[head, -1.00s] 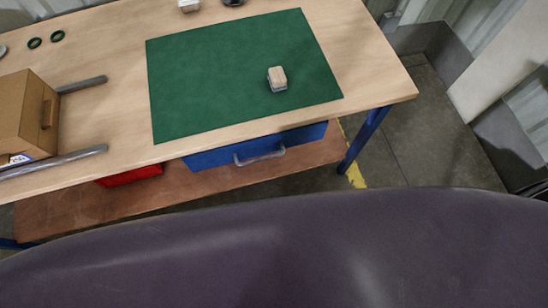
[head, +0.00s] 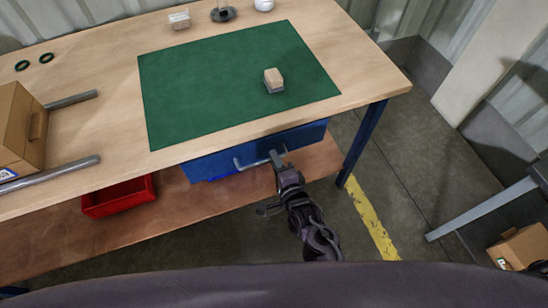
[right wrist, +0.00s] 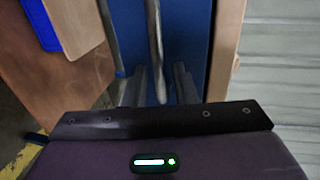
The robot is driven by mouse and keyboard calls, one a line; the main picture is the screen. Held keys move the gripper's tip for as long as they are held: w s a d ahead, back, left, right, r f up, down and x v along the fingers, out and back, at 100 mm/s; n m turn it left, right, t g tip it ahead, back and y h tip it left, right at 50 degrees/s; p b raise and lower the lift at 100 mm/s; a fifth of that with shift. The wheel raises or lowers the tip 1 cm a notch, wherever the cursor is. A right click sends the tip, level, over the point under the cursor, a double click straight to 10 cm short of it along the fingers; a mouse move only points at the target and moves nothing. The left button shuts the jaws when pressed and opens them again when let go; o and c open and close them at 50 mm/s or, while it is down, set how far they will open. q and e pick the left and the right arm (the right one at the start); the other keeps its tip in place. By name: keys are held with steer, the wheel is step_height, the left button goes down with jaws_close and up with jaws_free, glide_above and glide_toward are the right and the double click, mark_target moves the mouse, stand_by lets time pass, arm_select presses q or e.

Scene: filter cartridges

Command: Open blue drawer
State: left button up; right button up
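The blue drawer (head: 215,165) hangs under the front edge of the workbench, and its front looks flush below the tabletop. Its grey bar handle (head: 248,162) sticks out from the front. My right gripper (head: 277,158) is at the right part of the handle. In the right wrist view, the two fingers (right wrist: 160,85) are apart, with the handle bar (right wrist: 156,45) between them; narrow gaps seem to show on both sides. The blue drawer front (right wrist: 187,40) lies just beyond the fingertips. My left gripper is not in view.
The workbench (head: 110,140) carries a green mat (head: 210,90) with a small block (head: 273,80) on it. A cardboard box (head: 20,130) and grey bars are at left. A red bin (head: 120,196) stands on the lower shelf (head: 190,215). A blue table leg (head: 362,145) stands right of the drawer.

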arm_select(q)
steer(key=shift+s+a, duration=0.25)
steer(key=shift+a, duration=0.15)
arm_select(e)
steer(key=shift+x, duration=0.9)
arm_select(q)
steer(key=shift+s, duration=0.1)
arm_select(e)
jaws_close()
